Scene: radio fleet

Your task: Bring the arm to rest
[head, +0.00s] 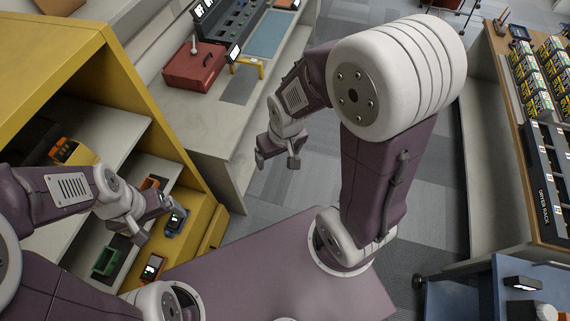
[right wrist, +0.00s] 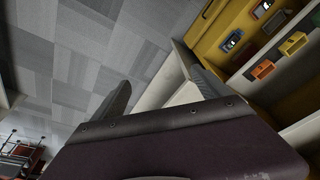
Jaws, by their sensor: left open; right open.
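My right arm rises from my base in the middle of the head view and bends over to the left. My right gripper (head: 278,160) hangs open and empty over the floor, to the right of the grey counter. In the right wrist view its two dark fingers (right wrist: 160,97) stand wide apart, with nothing between them. My left gripper (head: 153,219) is open at the front of the yellow shelf unit (head: 190,150). It is close to a blue radio (head: 174,222); I cannot tell whether they touch.
A red toolbox (head: 193,68) stands on the grey counter (head: 200,125). The shelf holds orange radios (head: 72,152) and a green item (head: 106,261). A rack labelled dryer (head: 540,175) stands on the right bench, above a blue cart (head: 500,275). Carpeted floor (head: 290,205) lies between.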

